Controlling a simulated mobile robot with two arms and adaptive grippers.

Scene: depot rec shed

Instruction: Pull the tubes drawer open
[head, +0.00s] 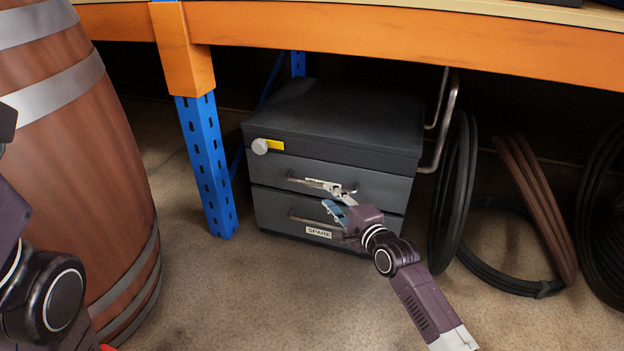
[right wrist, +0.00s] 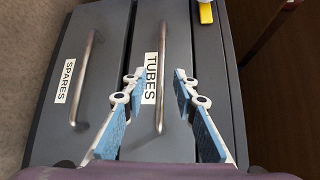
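The tubes drawer (head: 276,172) is the upper drawer of a dark grey cabinet and looks shut. In the right wrist view, its front (right wrist: 177,30) bears a TUBES label (right wrist: 150,77) and a metal bar handle (right wrist: 161,50). My right gripper (head: 328,196) is in front of the drawer, and its wrist and fingers hide part of the front. In the right wrist view, my right gripper (right wrist: 158,88) is open, with the handle appearing between its fingers. I cannot tell whether they touch it. My left arm shows at the left edge; its gripper is out of view.
The SPARES drawer (head: 268,213) is below, with its own handle. A round knob (head: 260,146) and yellow tag (head: 276,145) are on the cabinet's top section. A blue post (head: 207,165), a barrel (head: 95,170) and hoses (head: 455,195) flank it. An orange beam (head: 400,45) runs above.

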